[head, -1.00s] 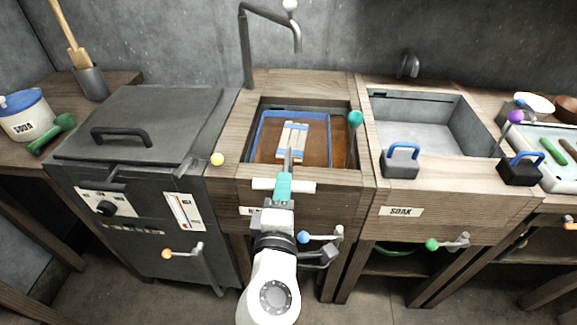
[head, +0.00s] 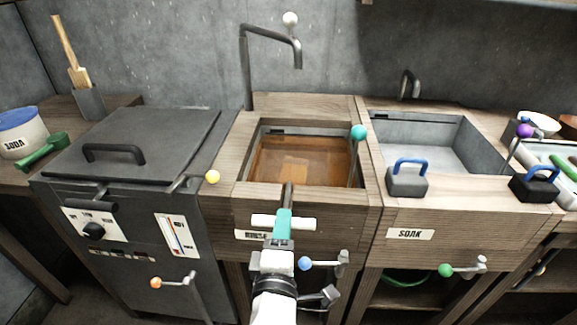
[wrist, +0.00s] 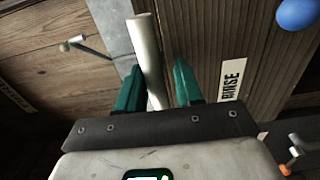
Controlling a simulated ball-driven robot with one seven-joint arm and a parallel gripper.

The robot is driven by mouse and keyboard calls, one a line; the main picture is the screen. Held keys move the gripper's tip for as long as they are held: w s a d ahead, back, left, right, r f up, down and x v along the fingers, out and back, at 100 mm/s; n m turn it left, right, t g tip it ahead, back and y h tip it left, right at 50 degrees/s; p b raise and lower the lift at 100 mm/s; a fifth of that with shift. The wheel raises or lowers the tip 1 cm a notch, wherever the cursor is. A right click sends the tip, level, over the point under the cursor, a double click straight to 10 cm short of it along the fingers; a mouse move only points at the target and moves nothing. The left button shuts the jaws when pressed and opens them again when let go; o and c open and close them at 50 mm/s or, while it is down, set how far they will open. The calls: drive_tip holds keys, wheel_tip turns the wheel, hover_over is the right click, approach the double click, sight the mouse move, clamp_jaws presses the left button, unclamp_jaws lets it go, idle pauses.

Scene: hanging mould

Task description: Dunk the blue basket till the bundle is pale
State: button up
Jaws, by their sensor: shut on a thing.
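My gripper (head: 283,222) is shut on a pale bar handle (head: 303,223) in front of the rinse sink. A dark stem runs from the handle over the sink's front edge. In the wrist view the grey bar (wrist: 148,60) lies between the teal fingers. The sink (head: 241,183) holds brown, see-through water (head: 330,165). The bundle (head: 295,170) shows only as a faint orange-tan block under the water, so its true colour is hard to tell. The blue basket cannot be made out; the water seems to cover it.
A dark lidded boiler (head: 135,145) stands left. A tap (head: 272,32) hangs over the rinse sink. A teal-knobbed lever (head: 358,133) and a blue-knobbed lever (head: 305,264) are close to my arm.

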drive_tip(key=shift+f, duration=0.65)
drive_tip(key=shift+r+p, duration=0.5)
drive_tip(key=shift+r, duration=0.05)
drive_tip(key=shift+c, duration=0.5)
wheel_tip(320, 180, up, 15)
drive_tip(key=p, duration=1.2)
drive_tip(key=o, duration=1)
drive_tip(key=shift+f, duration=0.1)
drive_tip(key=shift+c, duration=0.2)
drive_tip(key=s, duration=0.9)
drive_tip(key=shift+a+p, duration=0.15)
drive_tip(key=shift+p, duration=0.15)
